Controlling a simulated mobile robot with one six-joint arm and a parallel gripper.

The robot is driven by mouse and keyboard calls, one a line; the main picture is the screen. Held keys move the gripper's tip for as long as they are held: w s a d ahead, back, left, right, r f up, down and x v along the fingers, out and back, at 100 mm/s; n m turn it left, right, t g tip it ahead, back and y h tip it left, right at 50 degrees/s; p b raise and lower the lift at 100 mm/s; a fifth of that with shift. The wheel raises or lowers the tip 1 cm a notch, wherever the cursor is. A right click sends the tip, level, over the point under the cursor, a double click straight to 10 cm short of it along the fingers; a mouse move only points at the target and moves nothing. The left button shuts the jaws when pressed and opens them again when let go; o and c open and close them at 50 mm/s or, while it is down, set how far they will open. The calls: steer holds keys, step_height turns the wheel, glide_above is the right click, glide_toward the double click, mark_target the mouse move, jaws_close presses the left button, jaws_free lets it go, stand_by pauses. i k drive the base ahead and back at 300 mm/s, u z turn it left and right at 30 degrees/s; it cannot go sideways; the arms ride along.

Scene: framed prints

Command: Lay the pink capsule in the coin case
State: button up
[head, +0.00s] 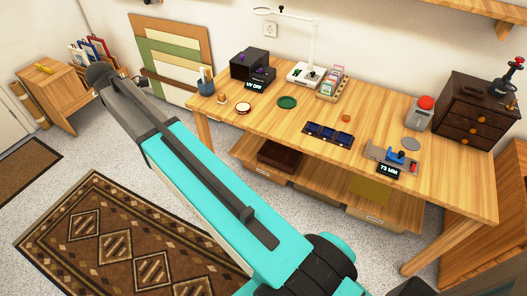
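A dark blue case (329,134) with several square wells lies open on the workbench, near its middle front; it looks like the coin case. I cannot make out whether anything lies in its wells. I cannot pick out the pink capsule for sure; a small rack (331,83) at the back of the bench holds upright items with pink and green on them, too small to tell apart. My arm crosses the picture from the bottom middle to the upper left, left of the bench. My gripper cannot be seen.
On the wooden workbench (285,120) stand a black "UV OFF" box (252,70), a white lamp (308,72), a green disc (287,102), a round cream dish (243,107) and a gauge reading "73 MM" (393,160). A dark drawer chest (478,106) stands at right. The bench's front centre-left is clear.

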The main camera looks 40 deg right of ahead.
mark_target(279, 160)
steer(key=i, duration=1.2)
steer(key=u, duration=0.05)
